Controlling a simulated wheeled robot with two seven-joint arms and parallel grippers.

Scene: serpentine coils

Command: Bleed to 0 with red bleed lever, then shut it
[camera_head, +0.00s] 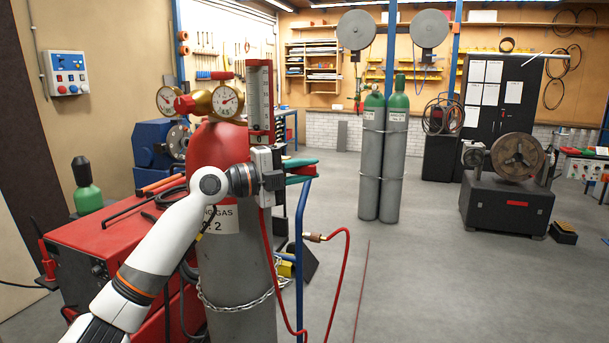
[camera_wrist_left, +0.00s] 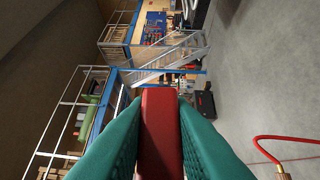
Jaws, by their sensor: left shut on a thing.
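A red-topped grey gas cylinder (camera_head: 240,270) stands at the left, with a brass regulator (camera_head: 203,102) above it. The regulator carries two round gauges, the left one (camera_head: 168,100) and the right one (camera_head: 227,99); their needles are too small to read. A red-framed tube meter (camera_head: 260,95) stands upright beside them. My left gripper (camera_head: 303,171) points right, just below the meter. In the left wrist view its teal fingers are shut on a red bar (camera_wrist_left: 161,130), apparently the bleed lever. The lever's pivot is hidden. My right gripper is in neither view.
A chain (camera_head: 235,305) wraps the cylinder, next to a red cart (camera_head: 95,245). A red hose (camera_head: 345,270) with a brass end fitting (camera_head: 314,237) loops right of a blue post. Green-topped cylinders (camera_head: 382,160) stand farther back. The floor between is clear.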

